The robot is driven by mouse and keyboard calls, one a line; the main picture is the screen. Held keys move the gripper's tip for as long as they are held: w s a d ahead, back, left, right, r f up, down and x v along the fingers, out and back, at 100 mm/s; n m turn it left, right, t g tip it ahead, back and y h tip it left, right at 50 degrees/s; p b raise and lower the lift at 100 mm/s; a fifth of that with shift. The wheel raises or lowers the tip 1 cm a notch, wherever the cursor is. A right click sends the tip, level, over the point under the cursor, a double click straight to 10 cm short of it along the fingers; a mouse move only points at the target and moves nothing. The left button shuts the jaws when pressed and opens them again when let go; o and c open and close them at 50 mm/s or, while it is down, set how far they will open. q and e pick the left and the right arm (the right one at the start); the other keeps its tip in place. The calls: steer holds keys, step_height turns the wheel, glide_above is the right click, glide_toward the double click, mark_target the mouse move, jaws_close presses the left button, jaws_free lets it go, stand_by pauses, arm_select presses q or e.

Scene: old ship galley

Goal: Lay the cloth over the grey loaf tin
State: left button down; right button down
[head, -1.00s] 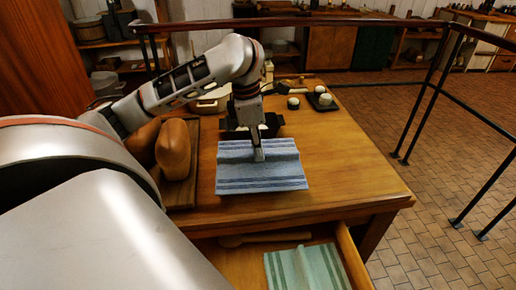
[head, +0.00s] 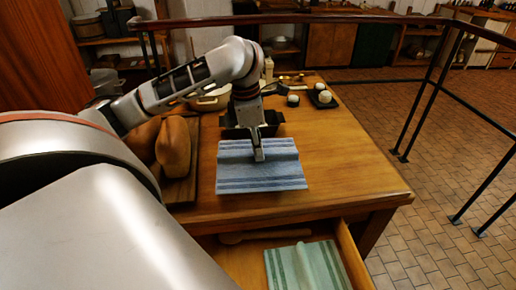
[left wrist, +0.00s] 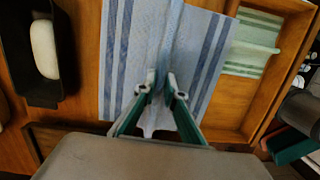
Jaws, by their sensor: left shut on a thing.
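A blue-and-white striped cloth (head: 235,180) lies on the wooden table, with a raised fold along its middle. It also shows in the left wrist view (left wrist: 205,45). My left gripper (head: 259,157) points down and is shut on the raised fold; its fingertips (left wrist: 161,88) pinch it in the left wrist view. A dark, oblong loaf tin (head: 270,122) stands just beyond the cloth, partly hidden by my gripper. In the left wrist view the tin (left wrist: 68,55) is left of the cloth, uncovered, with a pale oblong lump inside. My right gripper is not in view.
Brown loaves (head: 174,147) sit on a board left of the cloth. An open drawer (head: 352,255) in front holds a green striped cloth (head: 300,268).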

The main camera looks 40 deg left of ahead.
arm_select(q)
steer(key=shift+f, duration=0.1)
stand_by(0.3)
steer(key=c, duration=2)
jaws_free()
steer(key=shift+p, duration=0.3)
step_height(320, 180, up, 3)
steer(key=p, duration=0.3)
steer(key=shift+r+p, duration=1.1)
steer(key=shift+r, duration=1.4)
